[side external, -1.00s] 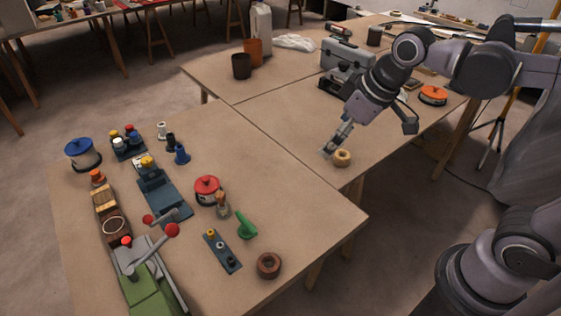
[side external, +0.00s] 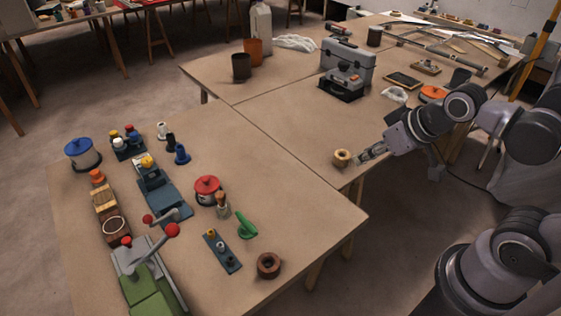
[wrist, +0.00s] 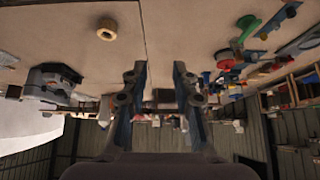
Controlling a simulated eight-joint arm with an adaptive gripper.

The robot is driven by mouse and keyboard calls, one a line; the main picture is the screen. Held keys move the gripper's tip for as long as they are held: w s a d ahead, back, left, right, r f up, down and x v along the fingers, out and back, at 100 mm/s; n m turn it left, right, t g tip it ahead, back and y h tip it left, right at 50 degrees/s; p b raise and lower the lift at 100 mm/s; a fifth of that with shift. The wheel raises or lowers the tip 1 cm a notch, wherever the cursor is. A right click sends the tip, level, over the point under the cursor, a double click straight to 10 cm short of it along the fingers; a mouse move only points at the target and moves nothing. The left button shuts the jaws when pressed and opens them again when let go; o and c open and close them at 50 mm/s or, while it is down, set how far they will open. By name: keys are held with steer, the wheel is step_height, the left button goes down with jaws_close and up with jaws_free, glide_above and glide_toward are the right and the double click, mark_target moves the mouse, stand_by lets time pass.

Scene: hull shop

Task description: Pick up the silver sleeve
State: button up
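I cannot surely identify the silver sleeve. A small grey ring-like piece (side external: 220,245) stands mid-way on a narrow blue peg plate (side external: 232,264) at the front of the near table; it is too small to tell if it is the sleeve. The tan ring also shows there (wrist: 107,29), off to one side of the fingers.
A red-lidded pot (side external: 207,189), a green piece (side external: 247,226) and a brown ring (side external: 268,266) stand around the peg plate. A green machine with red-knobbed levers (side external: 150,285) is at front left. The table's middle is clear. A grey toolbox (side external: 348,58) stands farther back.

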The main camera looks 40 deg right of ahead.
steer(key=n+g+y, duration=0.1)
steer(key=n+g, duration=0.6)
steer(key=n, duration=0.9)
glide_above(220, 245)
steer(key=f, duration=1.3)
steer(key=shift+s+d+f, duration=0.15)
steer(key=shift+d, duration=0.1)
steer(key=shift+a+f, duration=0.15)
steer(key=shift+f, duration=2.85)
jaws_close()
